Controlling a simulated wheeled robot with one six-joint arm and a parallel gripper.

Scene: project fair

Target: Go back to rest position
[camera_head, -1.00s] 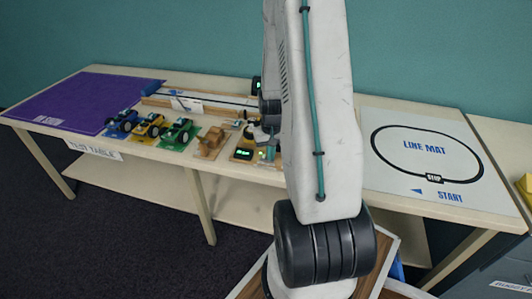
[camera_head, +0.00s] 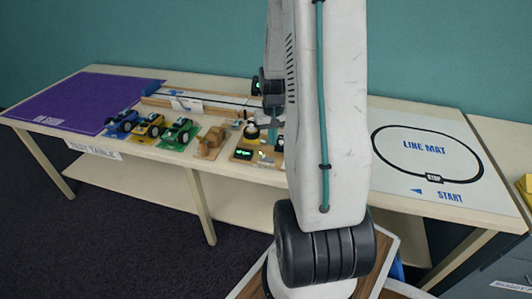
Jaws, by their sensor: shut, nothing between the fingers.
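My arm rises through the middle of the view and hides part of the test table. The end of my gripper (camera_head: 274,132) shows just left of the arm's white link, small and dark, over the table. Its fingers look shut, with nothing seen between them. It is beside the small device with a green display (camera_head: 244,154); I cannot tell its exact height above the table.
A line mat (camera_head: 425,150) lies right of my arm.

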